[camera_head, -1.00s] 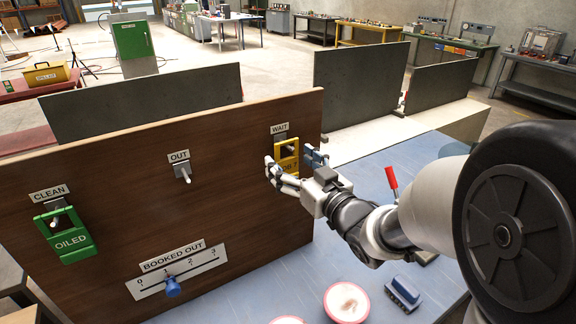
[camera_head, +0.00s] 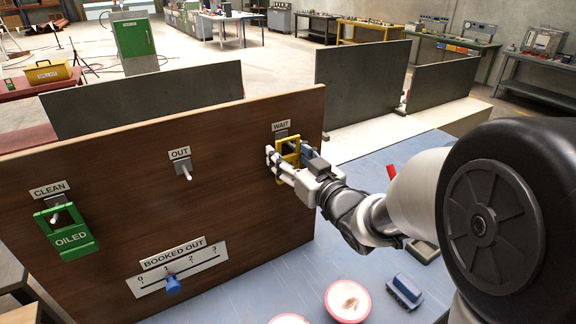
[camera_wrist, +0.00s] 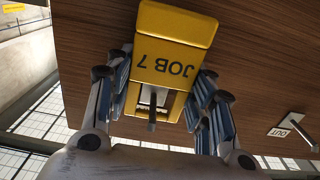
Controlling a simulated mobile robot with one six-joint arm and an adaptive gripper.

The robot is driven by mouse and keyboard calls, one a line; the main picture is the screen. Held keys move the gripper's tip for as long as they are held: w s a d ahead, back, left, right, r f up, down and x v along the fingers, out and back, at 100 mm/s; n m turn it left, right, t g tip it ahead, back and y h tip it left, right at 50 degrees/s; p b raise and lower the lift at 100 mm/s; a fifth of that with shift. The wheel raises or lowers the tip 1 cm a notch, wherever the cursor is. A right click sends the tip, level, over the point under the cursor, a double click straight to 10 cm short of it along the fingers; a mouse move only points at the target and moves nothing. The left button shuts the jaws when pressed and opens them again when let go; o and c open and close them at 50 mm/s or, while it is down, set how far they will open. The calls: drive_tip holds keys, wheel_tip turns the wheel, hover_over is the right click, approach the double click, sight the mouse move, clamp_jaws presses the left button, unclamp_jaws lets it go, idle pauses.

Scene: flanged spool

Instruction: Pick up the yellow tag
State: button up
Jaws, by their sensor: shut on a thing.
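The yellow tag (camera_head: 289,147) is at the WAIT peg (camera_head: 281,133), near the right edge of the brown wooden board. In the wrist view the tag (camera_wrist: 172,62) reads JOB 7 upside down, and a peg (camera_wrist: 152,118) shows through its window. My gripper (camera_head: 289,160) is shut on the tag, with a finger at each side of it. It also shows in the wrist view (camera_wrist: 160,95). The fingers hide part of the tag in the head view, and I cannot tell whether it is clear of the peg.
A green OILED tag (camera_head: 72,238) hangs at the CLEAN peg on the left. The OUT peg (camera_head: 184,171) is bare. A blue slider knob (camera_head: 173,285) is at the BOOKED OUT scale.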

drive_tip(key=shift+c, duration=0.8)
drive_tip(key=shift+r, duration=0.15)
drive_tip(key=shift+r, duration=0.3)
drive_tip(key=b+v, duration=0.5)
drive_tip(key=v, duration=1.3)
drive_tip(key=shift+r+b, duration=0.3)
